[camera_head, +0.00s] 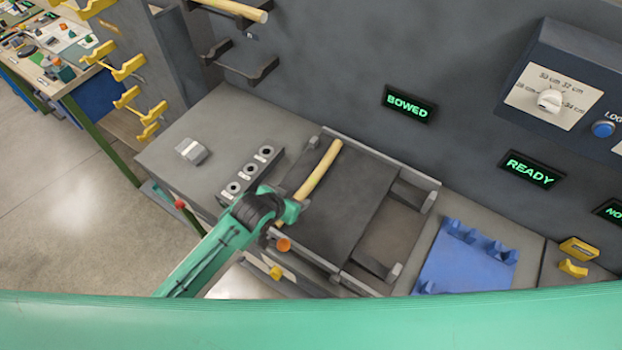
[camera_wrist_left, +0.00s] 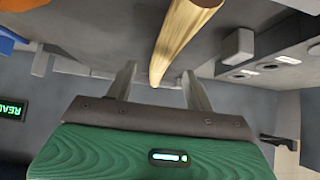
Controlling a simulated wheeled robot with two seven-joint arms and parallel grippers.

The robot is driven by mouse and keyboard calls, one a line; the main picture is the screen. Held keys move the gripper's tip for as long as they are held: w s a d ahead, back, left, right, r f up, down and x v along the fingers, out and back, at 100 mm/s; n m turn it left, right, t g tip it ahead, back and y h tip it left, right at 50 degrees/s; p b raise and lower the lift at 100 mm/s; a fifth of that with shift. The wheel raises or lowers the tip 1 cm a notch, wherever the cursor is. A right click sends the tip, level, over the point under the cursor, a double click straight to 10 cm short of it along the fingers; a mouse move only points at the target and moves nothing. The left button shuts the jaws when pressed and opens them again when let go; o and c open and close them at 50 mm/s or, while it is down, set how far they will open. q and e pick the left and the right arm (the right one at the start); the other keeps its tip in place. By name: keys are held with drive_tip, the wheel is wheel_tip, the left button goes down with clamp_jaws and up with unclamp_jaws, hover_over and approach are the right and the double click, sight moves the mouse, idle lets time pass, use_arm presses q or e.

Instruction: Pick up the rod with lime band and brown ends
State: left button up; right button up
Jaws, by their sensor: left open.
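A pale yellow wooden rod (camera_head: 321,170) lies on the dark belt (camera_head: 345,210) of the bench unit. It looks slightly curved, and I see no lime band or brown ends on the part that shows. My left gripper (camera_head: 290,212) is over the rod's near end and partly hides it. In the left wrist view the gripper (camera_wrist_left: 158,88) is open, and the rod (camera_wrist_left: 183,38) runs lengthwise in line with the gap between its fingers. The fingers look apart from the rod; its depth between them is unclear. My right gripper is not in view.
Another pale rod (camera_head: 237,10) rests on a wall bracket above. A grey block with several round holes (camera_head: 250,172) stands left of the belt. A blue cradle (camera_head: 467,258) lies to the right. Signs read BOWED (camera_head: 409,104) and READY (camera_head: 534,169).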

sight(299, 195)
use_arm(q)
drive_tip(key=shift+w+d+f+p, duration=0.15)
drive_tip(key=shift+w+f+p, duration=0.05)
drive_tip(key=shift+w+p, duration=0.15)
drive_tip(key=shift+p+x, duration=0.5)
drive_tip(key=shift+x, duration=0.5)
drive_tip(key=shift+w+d+f, duration=0.15)
drive_tip(key=shift+w+f, duration=0.25)
drive_tip(key=shift+f, duration=0.4)
drive_tip(key=shift+c, duration=0.3)
drive_tip(key=c, duration=1.1)
